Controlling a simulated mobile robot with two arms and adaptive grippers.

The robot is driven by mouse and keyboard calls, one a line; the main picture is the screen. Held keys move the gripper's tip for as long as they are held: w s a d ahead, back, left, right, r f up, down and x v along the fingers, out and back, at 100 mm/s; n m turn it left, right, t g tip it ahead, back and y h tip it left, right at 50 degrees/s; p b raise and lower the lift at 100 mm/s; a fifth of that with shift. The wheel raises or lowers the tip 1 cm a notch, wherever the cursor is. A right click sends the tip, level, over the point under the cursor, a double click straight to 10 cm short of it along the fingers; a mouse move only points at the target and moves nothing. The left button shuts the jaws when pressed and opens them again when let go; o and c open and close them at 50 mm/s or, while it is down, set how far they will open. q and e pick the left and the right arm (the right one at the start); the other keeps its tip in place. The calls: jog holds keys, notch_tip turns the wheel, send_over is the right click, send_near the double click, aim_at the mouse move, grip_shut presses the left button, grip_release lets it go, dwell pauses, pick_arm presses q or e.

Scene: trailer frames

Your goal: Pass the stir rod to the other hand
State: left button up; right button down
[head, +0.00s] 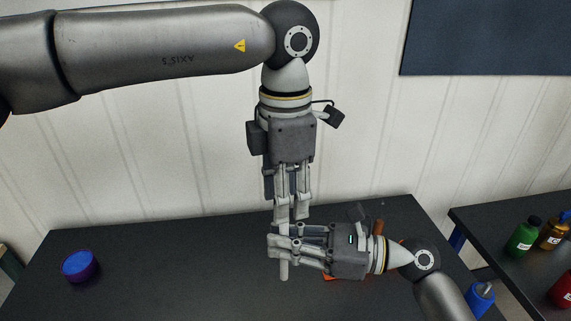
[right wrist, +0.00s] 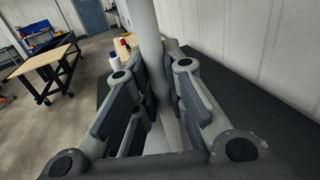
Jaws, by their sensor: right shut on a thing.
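The stir rod is a pale grey bar (head: 284,268) standing roughly upright above the dark table. My right gripper (head: 277,246) comes in from the right and is shut on it, with the lower end sticking out below the fingers. In the right wrist view the rod (right wrist: 145,25) rises between the finger pads of the right gripper (right wrist: 162,75). My left gripper (head: 291,214) points straight down just above the right one, its fingertips beside the rod's upper part. Its fingers partly hide the rod there, and I cannot tell whether they grip it.
A dark table (head: 150,285) lies below, with a blue and purple round container (head: 80,266) at left. Orange items show partly behind my right gripper. At right, a side table holds green (head: 522,239), amber (head: 552,235) and red (head: 563,290) bottles. A pale wall stands behind.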

pick_arm(q)
jog(key=shift+f, duration=1.9)
jog(key=shift+c, duration=0.5)
grip_shut()
pick_arm(e)
jog(key=c, duration=1.4)
grip_release()
